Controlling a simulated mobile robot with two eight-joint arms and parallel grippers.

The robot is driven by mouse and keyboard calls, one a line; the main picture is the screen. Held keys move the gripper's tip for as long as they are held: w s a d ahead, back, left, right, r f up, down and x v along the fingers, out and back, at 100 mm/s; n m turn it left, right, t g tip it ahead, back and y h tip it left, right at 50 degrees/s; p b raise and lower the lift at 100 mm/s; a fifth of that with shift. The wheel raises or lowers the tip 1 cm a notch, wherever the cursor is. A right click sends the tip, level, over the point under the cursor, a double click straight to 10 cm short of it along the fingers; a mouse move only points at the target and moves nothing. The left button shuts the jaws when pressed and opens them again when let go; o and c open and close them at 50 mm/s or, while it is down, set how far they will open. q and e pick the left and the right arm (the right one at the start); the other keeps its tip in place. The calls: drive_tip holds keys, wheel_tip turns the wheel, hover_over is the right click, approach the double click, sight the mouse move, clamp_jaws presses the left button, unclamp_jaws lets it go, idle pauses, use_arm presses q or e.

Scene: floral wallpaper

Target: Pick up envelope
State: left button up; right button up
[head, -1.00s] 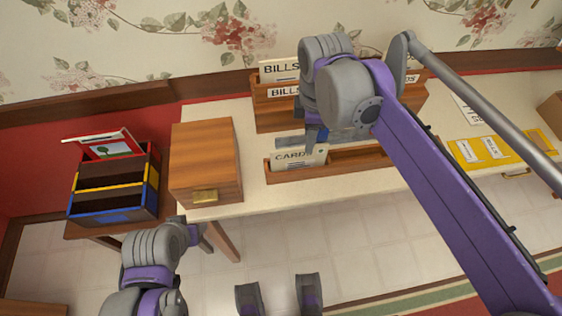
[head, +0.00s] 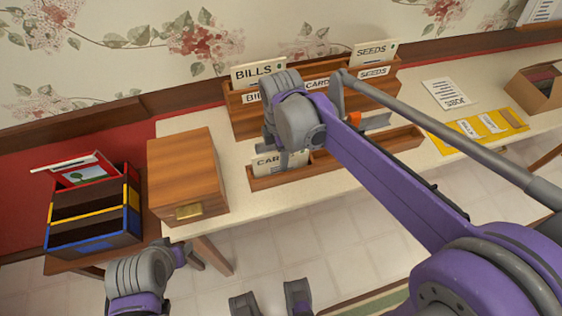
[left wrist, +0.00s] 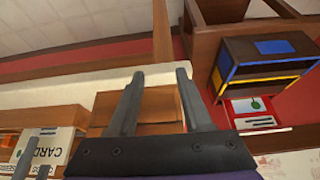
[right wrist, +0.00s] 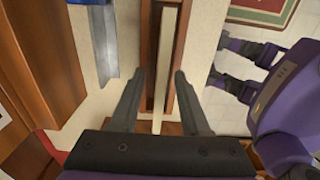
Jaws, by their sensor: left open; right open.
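A cream envelope marked CARD (head: 268,164) stands upright in the narrow front wooden tray (head: 330,166). In the left wrist view it (left wrist: 45,147) shows at the lower left. My right gripper (head: 292,158) is at the envelope, covering part of its lettering. In the right wrist view my open right gripper (right wrist: 155,80) has its fingers on either side of the envelope's pale edge (right wrist: 168,60), with gaps showing. My left gripper (left wrist: 160,76) is open and empty, near the wooden box; in the head view (head: 190,258) it is low at the left.
A wooden rack (head: 245,122) behind the tray holds BILLS and SEEDS cards. A wooden box (head: 185,170) stands left of the tray, a coloured organizer (head: 95,222) further left. A yellow folder (head: 455,130) lies right. A grey metal bar (right wrist: 120,60) lies between rack and tray.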

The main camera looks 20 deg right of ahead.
drive_tip(key=shift+f, duration=0.45)
drive_tip(key=shift+c, duration=0.2)
clamp_jaws()
drive_tip(key=shift+r, duration=0.15)
